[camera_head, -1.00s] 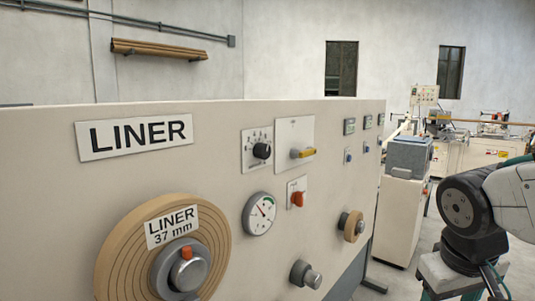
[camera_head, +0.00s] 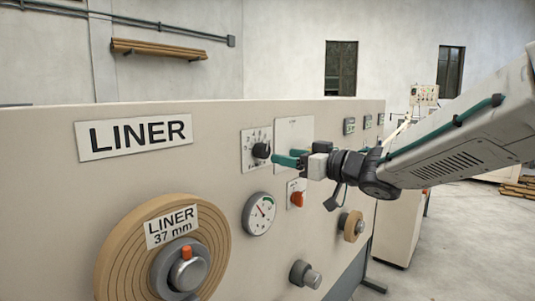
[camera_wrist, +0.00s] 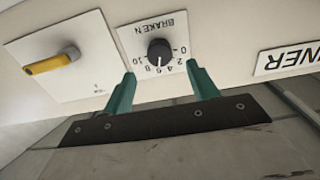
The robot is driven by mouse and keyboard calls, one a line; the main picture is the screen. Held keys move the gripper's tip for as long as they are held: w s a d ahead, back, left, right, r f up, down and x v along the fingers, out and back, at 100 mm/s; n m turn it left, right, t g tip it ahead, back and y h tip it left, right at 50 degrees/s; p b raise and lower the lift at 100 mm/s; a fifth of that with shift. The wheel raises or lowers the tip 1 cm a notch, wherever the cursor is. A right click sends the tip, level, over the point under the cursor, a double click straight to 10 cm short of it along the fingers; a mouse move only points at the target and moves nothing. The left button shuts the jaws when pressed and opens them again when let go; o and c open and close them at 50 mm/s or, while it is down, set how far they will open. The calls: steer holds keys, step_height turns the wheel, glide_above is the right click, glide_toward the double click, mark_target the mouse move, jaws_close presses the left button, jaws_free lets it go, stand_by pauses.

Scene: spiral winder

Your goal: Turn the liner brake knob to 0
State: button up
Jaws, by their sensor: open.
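The liner brake knob (camera_head: 261,150) is a black round knob on a white scale plate (camera_head: 248,162) below and right of the LINER sign. In the wrist view the knob (camera_wrist: 160,51) shows beneath the word BRAKE, with a scale from 0 to 10 around it and a light pointer mark toward the middle numbers; its exact reading is too small to tell. My gripper (camera_head: 285,159) has green fingers and is at the panel, just right of the knob. In the wrist view my gripper (camera_wrist: 160,85) is open, its fingertips on either side of the knob's lower area, apart from it.
A yellow-handled switch (camera_wrist: 52,64) is on the plate beside the brake plate; my gripper covers it in the head view. A red knob (camera_head: 298,199), a gauge (camera_head: 258,214) and a cardboard-coloured liner roll (camera_head: 128,245) are below. The LINER sign (camera_head: 133,136) is to the left.

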mark_target(267, 152)
steer(key=x, duration=0.7)
steer(key=shift+w+a, duration=0.15)
steer(key=shift+a, duration=0.05)
steer(key=c, duration=1)
